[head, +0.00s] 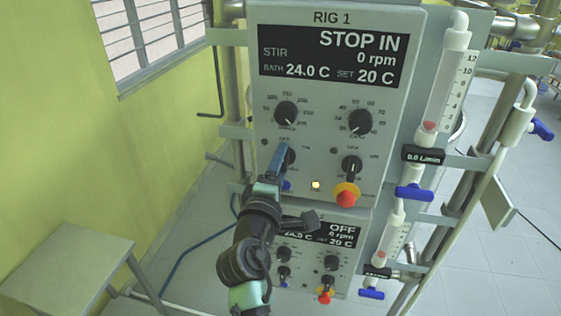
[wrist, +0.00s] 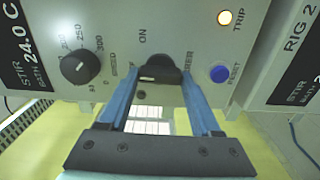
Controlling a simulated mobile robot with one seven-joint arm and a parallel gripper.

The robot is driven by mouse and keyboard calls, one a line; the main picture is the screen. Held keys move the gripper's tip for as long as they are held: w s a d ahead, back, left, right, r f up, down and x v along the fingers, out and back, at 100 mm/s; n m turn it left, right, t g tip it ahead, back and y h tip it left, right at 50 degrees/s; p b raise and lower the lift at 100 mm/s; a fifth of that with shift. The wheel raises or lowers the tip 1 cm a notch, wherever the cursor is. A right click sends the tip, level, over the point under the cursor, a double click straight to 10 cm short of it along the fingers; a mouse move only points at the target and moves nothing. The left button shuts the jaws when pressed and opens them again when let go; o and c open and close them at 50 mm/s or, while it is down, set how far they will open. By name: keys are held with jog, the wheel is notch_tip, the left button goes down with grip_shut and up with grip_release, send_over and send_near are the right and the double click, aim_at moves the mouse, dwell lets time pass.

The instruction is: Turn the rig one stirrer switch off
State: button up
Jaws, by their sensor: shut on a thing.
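The rig one control panel (head: 325,90) faces me in the head view. Its display (head: 333,58) reads STOP IN, STIR 0 rpm, BATH 24.0 C and SET 20 C. The stirrer switch (wrist: 160,74) is a black knob, low on the left of the panel, with an ON label beside it in the wrist view. My gripper (wrist: 157,84) has its blue fingers on both sides of this knob, shut on it. In the head view my gripper (head: 282,158) covers much of the switch. I cannot tell clearly which way the knob points.
The speed knob (wrist: 82,66), blue reset button (wrist: 219,73) and lit trip lamp (wrist: 225,17) are close by. A red stop button (head: 346,198) is at lower right. The rig two panel (head: 318,260) is below. A small table (head: 65,255) stands left.

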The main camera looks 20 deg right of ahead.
dwell(0.6)
jog(key=o, duration=1.4)
jog(key=shift+b+v, duration=2.2)
jog(key=shift+v, duration=4.3)
